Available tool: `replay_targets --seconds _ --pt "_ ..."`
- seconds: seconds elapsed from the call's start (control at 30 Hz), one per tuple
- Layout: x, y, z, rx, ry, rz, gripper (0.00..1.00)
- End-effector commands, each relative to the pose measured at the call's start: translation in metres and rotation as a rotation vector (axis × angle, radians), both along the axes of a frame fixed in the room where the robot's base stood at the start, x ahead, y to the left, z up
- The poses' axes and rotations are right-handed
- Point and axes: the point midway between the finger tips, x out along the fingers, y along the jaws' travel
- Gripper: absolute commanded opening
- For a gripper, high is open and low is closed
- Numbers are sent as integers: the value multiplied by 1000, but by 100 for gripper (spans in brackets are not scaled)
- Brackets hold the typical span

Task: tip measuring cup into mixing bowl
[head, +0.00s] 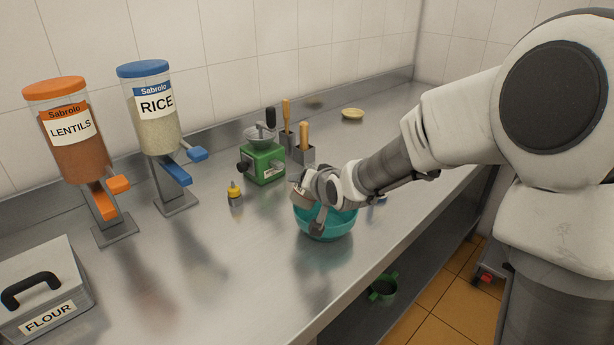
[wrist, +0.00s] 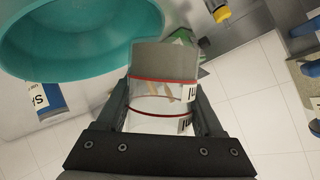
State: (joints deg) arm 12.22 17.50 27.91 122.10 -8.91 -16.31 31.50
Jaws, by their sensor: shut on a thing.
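The teal mixing bowl (head: 328,224) stands on the steel counter near its front edge. It also shows at the upper left of the wrist view (wrist: 75,62). My gripper (head: 308,208) is over the bowl, with its fingers at the bowl's left side. In the wrist view my gripper (wrist: 163,100) is shut on the measuring cup (wrist: 160,122), a clear cup with red bands and dark print. The cup is beside the bowl's rim in that view and looks tilted. Small tan marks show in it; I cannot tell how much it holds.
Lentils (head: 73,140) and rice (head: 153,115) dispensers stand at the left, with a flour box (head: 45,285) in front. A small yellow dish (head: 352,114) lies farther back.

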Motion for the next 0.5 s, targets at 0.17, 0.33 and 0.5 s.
replay_targets --seconds 0.17,0.33,0.5 --pt "0 0 3 33 20 -1 1" --pt "-1 1 3 65 38 -2 1" --pt "-2 2 2 99 57 -1 1"
